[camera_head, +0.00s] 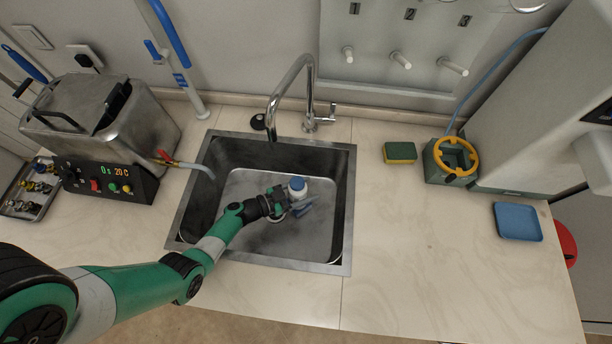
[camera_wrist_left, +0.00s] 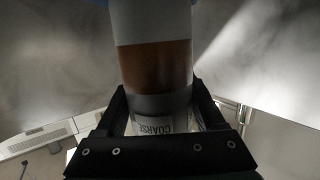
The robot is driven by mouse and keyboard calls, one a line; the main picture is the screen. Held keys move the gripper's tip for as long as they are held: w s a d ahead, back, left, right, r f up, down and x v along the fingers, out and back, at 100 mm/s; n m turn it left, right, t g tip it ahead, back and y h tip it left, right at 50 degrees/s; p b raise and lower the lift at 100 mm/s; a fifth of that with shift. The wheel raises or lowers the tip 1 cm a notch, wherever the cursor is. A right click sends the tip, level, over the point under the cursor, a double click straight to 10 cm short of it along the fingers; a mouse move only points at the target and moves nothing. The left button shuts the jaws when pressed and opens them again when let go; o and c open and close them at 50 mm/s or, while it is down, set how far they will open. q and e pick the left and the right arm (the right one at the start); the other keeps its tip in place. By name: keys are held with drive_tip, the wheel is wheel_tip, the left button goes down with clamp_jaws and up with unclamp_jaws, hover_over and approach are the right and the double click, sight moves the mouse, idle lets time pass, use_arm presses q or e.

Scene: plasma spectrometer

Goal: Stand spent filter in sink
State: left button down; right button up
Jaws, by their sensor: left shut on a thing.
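The spent filter (camera_head: 297,186) is a short cylinder with a white and blue top, inside the sink (camera_head: 290,264). In the left wrist view the filter (camera_wrist_left: 152,65) shows a white part, a brown band and a grey band, with a label reading "COARSE" low down. My left gripper (camera_head: 300,207) reaches into the basin and is shut on the filter, one finger on each side. The filter looks about upright; I cannot tell whether its base touches the sink floor. My right gripper is not in view.
A tall chrome tap (camera_head: 292,85) arches over the sink's back edge. A steel heated bath (camera_head: 100,115) stands left, its hose reaching the sink rim. A sponge (camera_head: 400,152), a valve with a yellow wheel (camera_head: 455,158) and a blue tray (camera_head: 517,221) lie right. The right front counter is clear.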

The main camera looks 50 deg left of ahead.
sight(290, 194)
use_arm(q)
unclamp_jaws()
drive_tip(key=shift+r, duration=0.1)
drive_tip(key=shift+r+p, duration=0.85)
drive_tip(key=shift+p, duration=0.35)
drive_tip(key=v, duration=0.2)
drive_tip(key=p+v, duration=0.1)
drive_tip(key=v, duration=0.2)
drive_tip(key=shift+s+a+f, duration=0.1)
drive_tip(key=shift+s+f, duration=0.1)
drive_tip(key=shift+s, duration=0.05)
